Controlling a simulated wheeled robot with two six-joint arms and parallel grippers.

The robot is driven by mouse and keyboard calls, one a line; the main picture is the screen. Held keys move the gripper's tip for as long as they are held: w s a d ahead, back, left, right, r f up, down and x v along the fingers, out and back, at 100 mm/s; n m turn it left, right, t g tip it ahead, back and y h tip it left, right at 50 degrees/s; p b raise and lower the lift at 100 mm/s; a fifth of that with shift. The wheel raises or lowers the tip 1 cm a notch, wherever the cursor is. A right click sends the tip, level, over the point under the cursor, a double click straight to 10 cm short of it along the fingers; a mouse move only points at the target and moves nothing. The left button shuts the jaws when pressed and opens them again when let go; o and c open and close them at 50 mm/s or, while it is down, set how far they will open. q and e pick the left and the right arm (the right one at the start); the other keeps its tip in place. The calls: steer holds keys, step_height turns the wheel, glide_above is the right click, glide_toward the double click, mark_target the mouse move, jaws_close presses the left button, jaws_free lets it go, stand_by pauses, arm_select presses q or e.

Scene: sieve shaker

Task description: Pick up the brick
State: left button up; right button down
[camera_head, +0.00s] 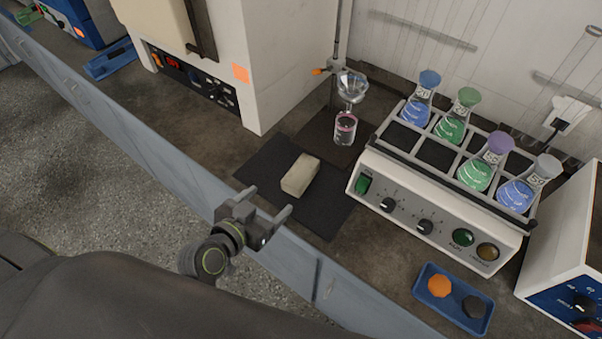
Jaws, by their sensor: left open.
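The brick (300,175) is a pale beige block lying flat on a black mat (328,213) on the dark bench. My left gripper (268,203) is at the bench's front edge, in front of the brick and a little left of it in the view. Its two fingers are apart with nothing between them, and it does not touch the brick. My right gripper is not in view.
A shaker (440,210) with several stoppered flasks stands right of the mat. A glass funnel (352,86) on a stand is above a beaker (345,128) behind it. A white furnace (262,60) stands back left. A blue tray (434,306) holds two discs.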

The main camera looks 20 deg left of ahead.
arm_select(q)
steer(key=p, duration=0.2)
glide_toward(300, 171)
steer(key=x, duration=0.5)
steer(key=shift+w+d+f, duration=0.1)
steer(key=shift+f, duration=0.15)
steer(key=shift+w+d+p, duration=0.1)
steer(key=shift+w+p, duration=0.2)
steer(key=shift+w, duration=0.15)
steer(key=x, duration=0.3)
steer(key=shift+f+p, duration=0.1)
steer(key=shift+p, duration=0.3)
steer(key=shift+w+d+f, duration=0.1)
steer(key=shift+w+f, duration=0.2)
steer(key=shift+w, duration=0.2)
steer(key=c, duration=1)
steer(key=shift+c, duration=1.2)
steer(key=shift+r, duration=0.15)
